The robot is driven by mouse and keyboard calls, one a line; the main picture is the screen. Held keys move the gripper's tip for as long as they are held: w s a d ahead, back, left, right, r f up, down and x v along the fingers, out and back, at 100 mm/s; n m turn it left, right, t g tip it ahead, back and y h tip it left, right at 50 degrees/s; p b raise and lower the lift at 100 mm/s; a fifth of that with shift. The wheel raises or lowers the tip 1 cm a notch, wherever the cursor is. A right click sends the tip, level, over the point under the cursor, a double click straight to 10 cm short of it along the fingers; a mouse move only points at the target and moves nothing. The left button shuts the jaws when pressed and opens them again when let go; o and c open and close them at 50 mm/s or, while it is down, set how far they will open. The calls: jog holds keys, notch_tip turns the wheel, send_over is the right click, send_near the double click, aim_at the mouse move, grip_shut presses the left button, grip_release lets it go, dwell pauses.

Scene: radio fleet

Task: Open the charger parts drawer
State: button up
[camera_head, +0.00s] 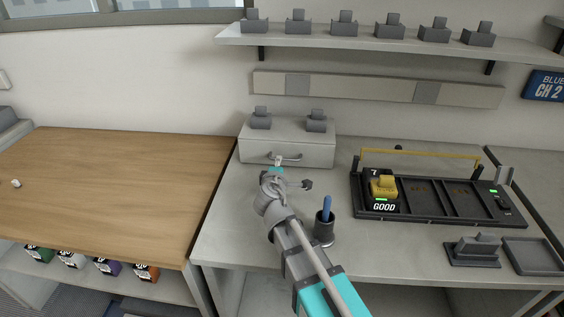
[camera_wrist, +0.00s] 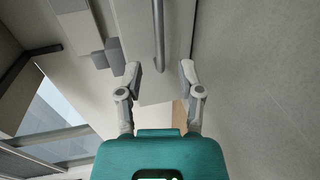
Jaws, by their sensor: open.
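The charger parts drawer (camera_head: 262,153) is the pale front of a low box on the desk, and it looks closed. Its grey bar handle (camera_head: 286,157) is on the front face. My gripper (camera_head: 290,173) is just in front of the drawer, close to the handle. In the wrist view the handle (camera_wrist: 158,35) runs between the two open fingertips (camera_wrist: 160,68), with a gap on each side. My gripper is empty, and I cannot tell how deep the handle sits between the fingers.
Two grey chargers (camera_head: 261,118) stand on the drawer box. A dark cup with a blue tool (camera_head: 324,228) stands close right of my arm. A black charging rack (camera_head: 430,213) with a yellow radio (camera_head: 383,187) is farther right. A shelf (camera_head: 390,42) hangs above.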

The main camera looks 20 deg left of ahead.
aim_at(288, 144)
jog(key=shift+b+x, duration=0.45)
jog(key=shift+x, duration=2.2)
grip_shut()
